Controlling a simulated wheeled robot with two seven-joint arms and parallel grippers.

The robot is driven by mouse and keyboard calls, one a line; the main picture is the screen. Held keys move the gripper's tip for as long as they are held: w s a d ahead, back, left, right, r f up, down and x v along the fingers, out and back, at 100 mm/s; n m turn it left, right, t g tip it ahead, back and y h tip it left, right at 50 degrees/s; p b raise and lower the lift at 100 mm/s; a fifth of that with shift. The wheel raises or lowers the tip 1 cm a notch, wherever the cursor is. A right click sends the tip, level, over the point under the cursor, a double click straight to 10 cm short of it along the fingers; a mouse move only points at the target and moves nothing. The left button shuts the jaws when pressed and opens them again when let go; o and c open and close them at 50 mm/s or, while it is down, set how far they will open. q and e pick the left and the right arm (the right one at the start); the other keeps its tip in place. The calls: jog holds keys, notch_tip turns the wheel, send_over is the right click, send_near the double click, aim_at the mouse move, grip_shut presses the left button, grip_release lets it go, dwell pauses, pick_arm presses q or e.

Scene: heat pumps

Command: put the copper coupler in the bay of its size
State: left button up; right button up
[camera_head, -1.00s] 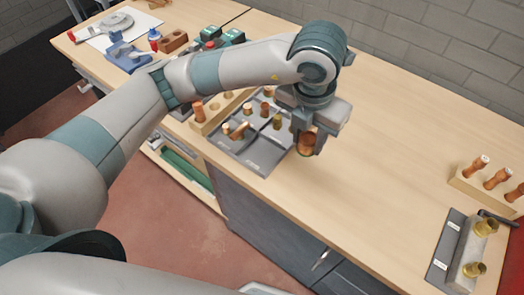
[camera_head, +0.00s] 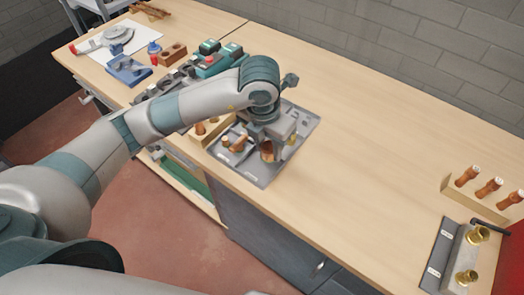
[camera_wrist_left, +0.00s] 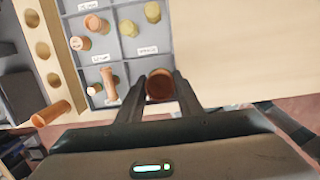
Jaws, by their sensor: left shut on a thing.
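My left gripper (camera_head: 268,147) is shut on the copper coupler (camera_head: 266,154), above the near right part of the grey divided tray (camera_head: 306,122). In the left wrist view the coupler (camera_wrist_left: 159,86) sits between both fingers, its round open end visible. The tray (camera_wrist_left: 149,66) has labelled bays, too blurred to read. One bay holds short copper pieces (camera_wrist_left: 80,43), one a longer copper fitting (camera_wrist_left: 110,84), and another brass-coloured pieces (camera_wrist_left: 152,12). The arm hides part of the tray in the head view. I cannot tell whether the coupler touches the tray. My right gripper is not in view.
A wooden block with holes (camera_wrist_left: 41,48) runs along the tray's left side, with a copper piece (camera_wrist_left: 51,113) near it. Teal tools (camera_head: 215,62) stand behind the arm. A brass fitting stand (camera_head: 462,255) is far right. The bench between is clear.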

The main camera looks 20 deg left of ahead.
pick_arm(q)
jog(key=shift+w+a+f, duration=0.15)
jog(key=shift+a+f, duration=0.2)
jog(key=shift+a, duration=0.2)
jog(key=shift+w+a+f, duration=0.15)
jog(key=shift+a+f, duration=0.15)
jog(key=shift+a, duration=0.2)
jog(key=shift+f, duration=0.1)
jog(key=shift+f+p, duration=0.2)
jog(key=shift+p, duration=0.2)
notch_tip(320, 180, down, 3)
jog(key=shift+r+p, duration=0.1)
jog(key=shift+p, duration=0.65)
jog(key=shift+f, duration=0.35)
jog(key=shift+f, duration=0.2)
